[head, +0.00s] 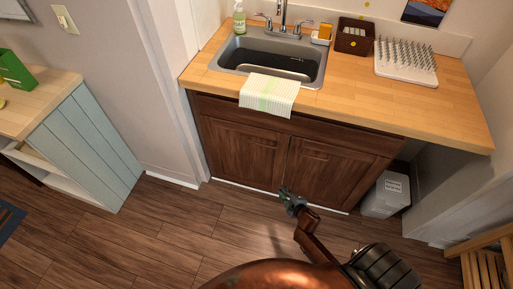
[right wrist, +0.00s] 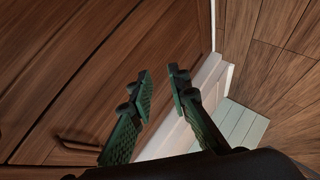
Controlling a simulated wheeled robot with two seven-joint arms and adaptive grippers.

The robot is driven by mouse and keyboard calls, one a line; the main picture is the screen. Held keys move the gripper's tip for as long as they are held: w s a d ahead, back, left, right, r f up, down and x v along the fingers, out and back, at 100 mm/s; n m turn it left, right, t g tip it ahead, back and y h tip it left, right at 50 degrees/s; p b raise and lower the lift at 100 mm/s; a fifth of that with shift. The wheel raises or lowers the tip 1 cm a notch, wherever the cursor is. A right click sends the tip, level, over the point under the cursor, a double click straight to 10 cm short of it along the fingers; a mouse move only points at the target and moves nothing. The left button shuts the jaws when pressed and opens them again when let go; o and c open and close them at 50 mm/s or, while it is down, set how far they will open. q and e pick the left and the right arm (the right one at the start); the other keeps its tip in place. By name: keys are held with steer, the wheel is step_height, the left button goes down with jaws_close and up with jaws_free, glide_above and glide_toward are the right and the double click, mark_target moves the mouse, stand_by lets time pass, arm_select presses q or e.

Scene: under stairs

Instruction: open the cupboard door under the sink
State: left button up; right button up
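The dark brown wooden cupboard under the sink (head: 275,90) has two doors, a left door (head: 242,150) and a right door (head: 325,172). Both look shut. Each has a slim bar handle near its top inner corner; the right door's handle (head: 315,155) is faint. My right gripper (head: 290,200) is low in front of the doors, near the seam between them. In the right wrist view its green fingers (right wrist: 160,75) are apart with nothing between them. A dark bar handle (right wrist: 80,144) on the wood lies left of the fingers, clear of them. My left gripper is out of view.
A wooden counter (head: 435,108) overhangs the cupboard, and a striped towel (head: 268,95) hangs over its front edge. A grey-white bin (head: 386,196) stands right of the cupboard. A pale blue cabinet (head: 90,145) stands at left. The floor (head: 165,225) before the left door is clear.

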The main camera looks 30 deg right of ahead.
steer(key=w+r+n+t+b, duration=0.25)
steer(key=w+r, duration=0.35)
steer(key=r, duration=0.3)
steer(key=w+r+n+t+b, duration=0.25)
steer(key=w+r, duration=0.35)
steer(key=r, duration=0.4)
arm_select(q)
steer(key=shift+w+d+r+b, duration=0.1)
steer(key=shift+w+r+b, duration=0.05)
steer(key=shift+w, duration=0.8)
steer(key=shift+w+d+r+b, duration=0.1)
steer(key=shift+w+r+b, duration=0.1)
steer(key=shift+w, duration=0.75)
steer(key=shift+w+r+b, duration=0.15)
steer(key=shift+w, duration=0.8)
arm_select(e)
steer(key=shift+w+f, duration=0.25)
steer(key=shift+w, duration=1)
steer(key=shift+w+f, duration=0.2)
steer(key=shift+w, duration=1.1)
steer(key=shift+w+f, duration=0.25)
steer(key=shift+w, duration=1)
steer(key=shift+c, duration=0.2)
jaws_close()
